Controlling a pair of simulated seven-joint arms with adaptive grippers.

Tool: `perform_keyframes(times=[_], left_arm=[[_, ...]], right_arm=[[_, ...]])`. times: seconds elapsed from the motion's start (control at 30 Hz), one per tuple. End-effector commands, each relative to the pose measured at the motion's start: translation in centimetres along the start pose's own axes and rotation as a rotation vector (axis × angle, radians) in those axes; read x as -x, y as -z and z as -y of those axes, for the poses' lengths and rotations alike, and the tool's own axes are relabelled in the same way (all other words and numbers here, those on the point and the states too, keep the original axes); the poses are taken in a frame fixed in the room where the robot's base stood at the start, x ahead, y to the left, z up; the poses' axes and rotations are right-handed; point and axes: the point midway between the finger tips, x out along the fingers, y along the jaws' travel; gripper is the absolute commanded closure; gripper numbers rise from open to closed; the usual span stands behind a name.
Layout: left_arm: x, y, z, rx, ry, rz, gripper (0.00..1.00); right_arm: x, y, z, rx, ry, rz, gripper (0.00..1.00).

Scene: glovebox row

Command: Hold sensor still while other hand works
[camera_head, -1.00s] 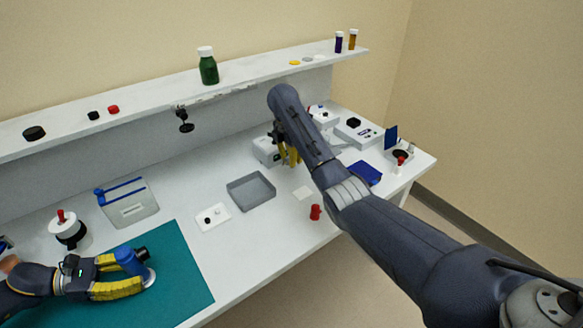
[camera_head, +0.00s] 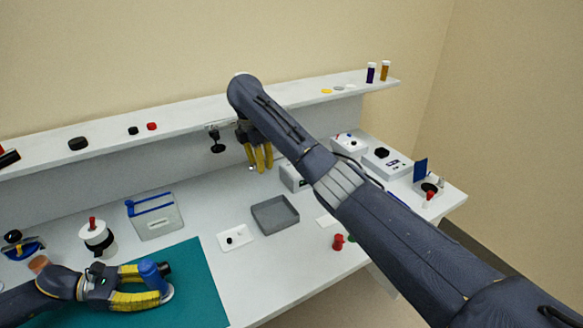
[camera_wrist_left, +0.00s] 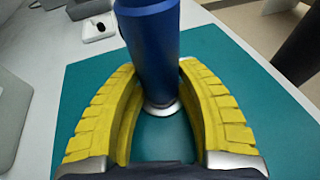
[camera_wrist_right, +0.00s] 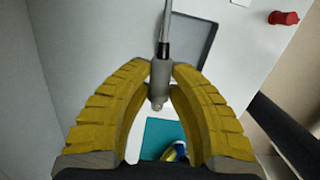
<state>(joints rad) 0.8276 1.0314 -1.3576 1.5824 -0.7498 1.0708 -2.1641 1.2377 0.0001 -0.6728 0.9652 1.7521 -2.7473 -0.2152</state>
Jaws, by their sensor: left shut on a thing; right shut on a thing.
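The sensor appears to be the blue cylinder (camera_head: 152,275) with a dark end and a pale metal base disc. My left gripper (camera_head: 143,285) is shut around it over the teal mat (camera_head: 195,270). In the left wrist view the blue cylinder (camera_wrist_left: 150,45) is between the yellow fingers, its silver base just above or on the mat; I cannot tell which. My right gripper (camera_head: 262,160) is raised in front of the shelf. In the right wrist view its fingers are shut on a small grey metal piece (camera_wrist_right: 160,75) with a thin rod.
A grey tray (camera_head: 275,214) and a white plate with a black knob (camera_head: 236,237) lie mid-bench. A red piece (camera_head: 338,242) stands near the front edge. A clear blue-topped box (camera_head: 155,216) and a white spool-like stand (camera_head: 96,237) are at left. The shelf (camera_head: 190,118) runs behind.

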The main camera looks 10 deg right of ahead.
Motion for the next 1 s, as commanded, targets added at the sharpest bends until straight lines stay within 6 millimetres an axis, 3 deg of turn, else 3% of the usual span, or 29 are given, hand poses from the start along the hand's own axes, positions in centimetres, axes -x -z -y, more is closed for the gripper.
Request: perform_keyframes(times=[0.1,0.3,0.6,0.8,1.0], left_arm=[[0.0,0.0,0.0,0.000,0.000,0.000,0.81],[0.0,0.0,0.0,0.000,0.000,0.000,0.81],[0.0,0.0,0.0,0.000,0.000,0.000,0.81],[0.0,0.0,0.0,0.000,0.000,0.000,0.81],[0.0,0.0,0.0,0.000,0.000,0.000,0.81]], right_arm=[[1.3,4.1,-0.4,0.028,-0.006,0.008,1.00],[2.0,10.9,0.3,0.067,-0.013,0.012,1.00],[-0.4,19.8,4.4,0.090,-0.017,0.019,1.00],[-3.4,22.8,8.1,0.067,-0.015,0.023,1.00],[-5.8,23.7,10.7,0.031,-0.011,0.024,1.00]])
